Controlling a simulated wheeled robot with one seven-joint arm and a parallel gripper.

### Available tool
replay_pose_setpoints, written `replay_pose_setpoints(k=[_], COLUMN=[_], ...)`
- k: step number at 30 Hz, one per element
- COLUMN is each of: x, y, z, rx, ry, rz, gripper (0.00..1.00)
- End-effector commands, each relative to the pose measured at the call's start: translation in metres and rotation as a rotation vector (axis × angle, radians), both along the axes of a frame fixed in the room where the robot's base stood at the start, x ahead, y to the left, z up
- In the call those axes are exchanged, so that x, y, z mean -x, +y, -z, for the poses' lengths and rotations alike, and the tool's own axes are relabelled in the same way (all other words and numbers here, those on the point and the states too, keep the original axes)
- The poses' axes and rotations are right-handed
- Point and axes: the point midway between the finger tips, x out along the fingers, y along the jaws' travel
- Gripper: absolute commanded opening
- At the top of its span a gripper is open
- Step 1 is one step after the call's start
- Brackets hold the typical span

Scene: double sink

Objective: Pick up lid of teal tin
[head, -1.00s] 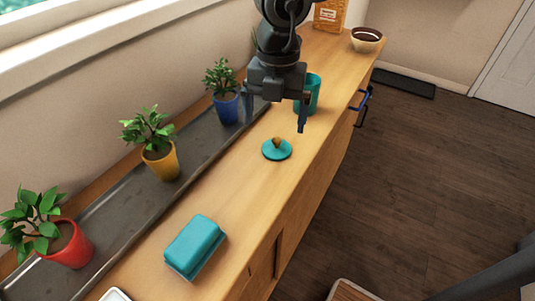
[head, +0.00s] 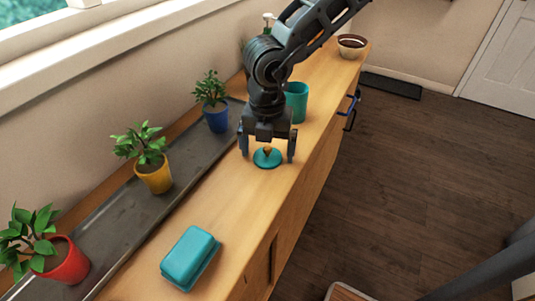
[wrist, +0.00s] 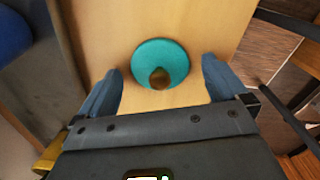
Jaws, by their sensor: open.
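The lid is a flat teal disc (head: 267,158) with a brown-gold knob, lying on the wooden counter in the head view. In the wrist view the lid (wrist: 160,62) lies ahead of and between my finger tips, its knob toward me. My gripper (head: 267,156) points down just above the lid, open, with one finger on each side of it and nothing held. The gripper also shows in the wrist view (wrist: 160,75). A teal cup-shaped tin (head: 297,103) stands upright on the counter just behind my gripper, partly hidden by the arm.
A teal rectangular box (head: 190,257) lies nearer on the counter. A dark tray (head: 127,213) along the wall holds potted plants in red (head: 66,262), yellow (head: 154,176) and blue (head: 216,118) pots. A bowl (head: 351,46) stands at the far end. The counter between box and lid is clear.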

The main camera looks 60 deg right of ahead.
Motion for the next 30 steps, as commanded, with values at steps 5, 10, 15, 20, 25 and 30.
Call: replay_pose_setpoints(k=[5, 10, 15, 20, 25, 30], x=[0.0, 0.0, 0.0, 0.0, 0.0, 0.0], y=[0.0, 0.0001, 0.0001, 0.0001, 0.0001, 0.0], z=[-0.0001, -0.0003, -0.0003, -0.0003, -0.0004, -0.0044], rx=[0.0, 0.0, 0.0, 0.0, 0.0, 0.0], ry=[0.0, 0.0, 0.0, 0.0, 0.0, 0.0], rz=[0.0, 0.0, 0.0, 0.0, 0.0, 0.0], gripper=[0.89, 0.73, 0.57, 0.41, 0.4, 0.4])
